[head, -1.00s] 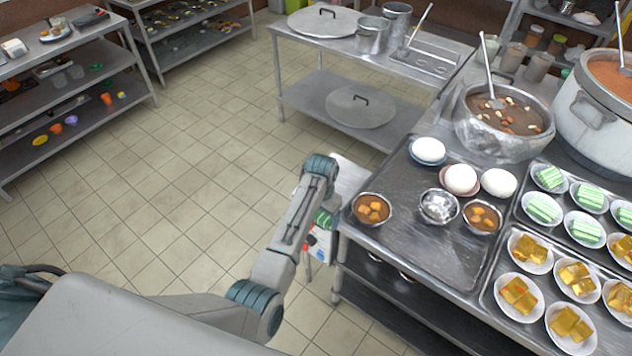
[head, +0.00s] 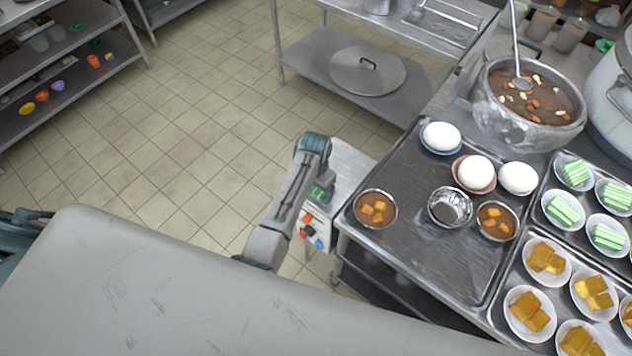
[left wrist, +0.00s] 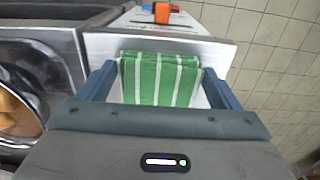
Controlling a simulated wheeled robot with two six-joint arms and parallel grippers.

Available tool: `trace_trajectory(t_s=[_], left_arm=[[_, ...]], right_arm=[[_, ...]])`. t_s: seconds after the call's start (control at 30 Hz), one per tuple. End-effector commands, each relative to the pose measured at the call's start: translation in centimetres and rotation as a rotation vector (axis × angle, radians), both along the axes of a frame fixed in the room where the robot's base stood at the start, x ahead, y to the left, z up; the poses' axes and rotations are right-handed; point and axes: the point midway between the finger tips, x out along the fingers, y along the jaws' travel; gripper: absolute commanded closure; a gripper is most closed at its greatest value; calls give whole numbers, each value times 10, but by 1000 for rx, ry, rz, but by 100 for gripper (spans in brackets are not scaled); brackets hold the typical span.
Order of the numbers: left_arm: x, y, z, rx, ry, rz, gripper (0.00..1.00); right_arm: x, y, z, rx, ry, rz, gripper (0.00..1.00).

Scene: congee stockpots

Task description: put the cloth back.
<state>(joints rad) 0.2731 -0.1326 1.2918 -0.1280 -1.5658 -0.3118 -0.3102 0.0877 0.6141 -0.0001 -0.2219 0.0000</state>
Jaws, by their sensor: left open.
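The cloth (left wrist: 160,78) is green with white stripes and lies against the edge of a white-topped box or stand (left wrist: 215,50) in the left wrist view. My left gripper (left wrist: 159,74) is open, with one finger on each side of the cloth. I cannot tell whether the fingers touch it. In the head view a small green patch of the cloth (head: 319,194) shows beside my left wrist. My left arm hides most of the cloth and the fingers there. My right gripper is not in view.
A steel counter (head: 400,235) stands right of the stand, holding a tray of bowls and white buns. A stockpot (head: 527,115) with a ladle stands behind. The stand's panel (head: 314,229) has red and blue knobs. Tiled floor (head: 190,150) is open to the left.

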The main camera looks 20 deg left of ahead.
Motion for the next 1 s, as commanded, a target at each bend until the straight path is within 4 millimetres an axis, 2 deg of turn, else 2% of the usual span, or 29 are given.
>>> trace_trajectory(t_s=[0.03,0.1,0.2,0.47,0.57,0.8,1.0], left_arm=[[-1,0,-1,1,2,0,13],[-1,0,-1,1,2,0,0],[-1,0,-1,1,2,0,0],[1,0,7,1,-1,0,0],[0,0,20,-1,-2,0,0],[1,0,70,0,-5,1,0],[1,0,104,-1,-2,0,0]], right_arm=[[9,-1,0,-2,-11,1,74],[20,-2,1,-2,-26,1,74],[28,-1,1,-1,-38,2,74],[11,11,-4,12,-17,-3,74],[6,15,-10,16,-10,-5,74],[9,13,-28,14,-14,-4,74],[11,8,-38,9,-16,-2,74]])
